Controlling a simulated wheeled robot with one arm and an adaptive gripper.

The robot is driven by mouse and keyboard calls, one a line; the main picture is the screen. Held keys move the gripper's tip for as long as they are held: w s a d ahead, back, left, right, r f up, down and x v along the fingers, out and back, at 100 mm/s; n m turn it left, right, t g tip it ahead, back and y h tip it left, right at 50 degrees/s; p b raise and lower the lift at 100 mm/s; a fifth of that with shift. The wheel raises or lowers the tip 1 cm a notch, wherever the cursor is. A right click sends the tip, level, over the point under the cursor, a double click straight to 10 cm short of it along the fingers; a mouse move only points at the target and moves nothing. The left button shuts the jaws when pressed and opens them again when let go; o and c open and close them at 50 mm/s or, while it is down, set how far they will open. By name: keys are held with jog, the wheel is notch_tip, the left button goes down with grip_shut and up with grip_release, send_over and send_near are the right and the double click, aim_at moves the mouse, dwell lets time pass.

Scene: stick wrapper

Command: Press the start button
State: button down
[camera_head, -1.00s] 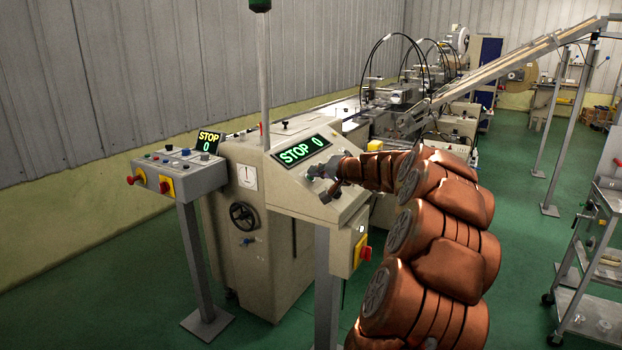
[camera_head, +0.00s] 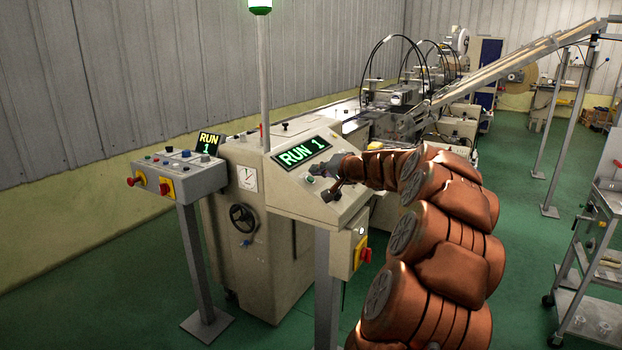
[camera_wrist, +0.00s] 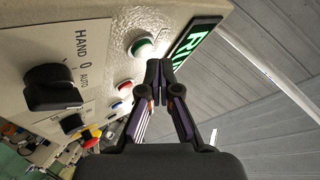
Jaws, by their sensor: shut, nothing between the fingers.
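The machine's sloped control panel (camera_head: 344,198) carries a green button with a pale ring (camera_wrist: 142,46), which I take to be the start button. It also shows small in the head view (camera_head: 310,180). My gripper (camera_wrist: 158,68) is shut and empty, its fingertips close beside the green button in the wrist view. I cannot tell whether they touch it. In the head view my gripper (camera_head: 318,173) is at the panel, just below the display (camera_head: 301,152), which reads RUN 1. The display is partly cut off in the wrist view (camera_wrist: 196,43).
A red button (camera_wrist: 125,86) and a black HAND/AUTO knob (camera_wrist: 52,88) sit on the same panel. A side control box (camera_head: 200,178) stands left, its display (camera_head: 208,144) reading RUN 1. A lamp (camera_head: 260,5) tops the pole. A cart (camera_head: 590,260) stands right.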

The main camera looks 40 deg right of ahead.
jog(key=shift+r, duration=0.15)
jog(key=r, duration=0.1)
jog(key=s+r+p, duration=0.2)
jog(key=r, duration=0.1)
jog(key=shift+s+d, duration=0.15)
jog(key=shift+d, duration=0.25)
dwell(0.3)
jog(key=shift+r, duration=0.1)
dwell(0.6)
